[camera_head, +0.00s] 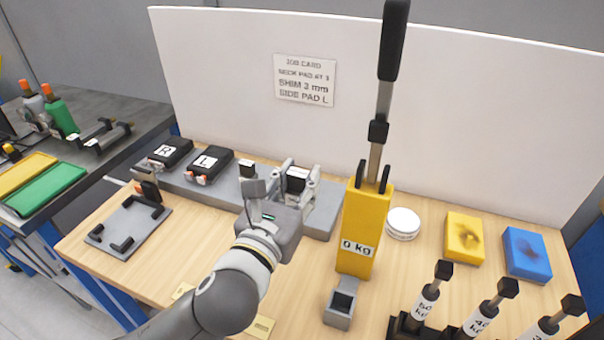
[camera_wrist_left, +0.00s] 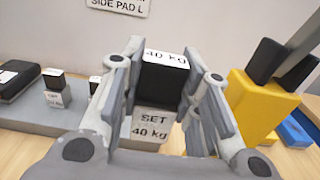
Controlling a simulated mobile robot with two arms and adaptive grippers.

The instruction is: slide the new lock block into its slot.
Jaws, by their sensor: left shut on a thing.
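My left gripper (camera_head: 296,186) is shut on a black block with a white top, the lock block (camera_head: 297,172), over the grey rail at the back of the table. In the left wrist view the lock block (camera_wrist_left: 164,75) is upright between the fingers, its top marked "40 kg". Just below it is a grey surface marked "SET 40 kg" (camera_wrist_left: 152,122). The slot is hidden by the block and fingers. I cannot tell whether the block is inside it or above it. My right gripper is not in view.
A yellow tower (camera_head: 362,228) marked "0 kg" with a tall lever stands close to the right of the gripper. Pads marked R (camera_head: 168,152) and L (camera_head: 209,165) and a small block (camera_head: 247,169) sit on the rail to the left. Several labelled weights stand at front right.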

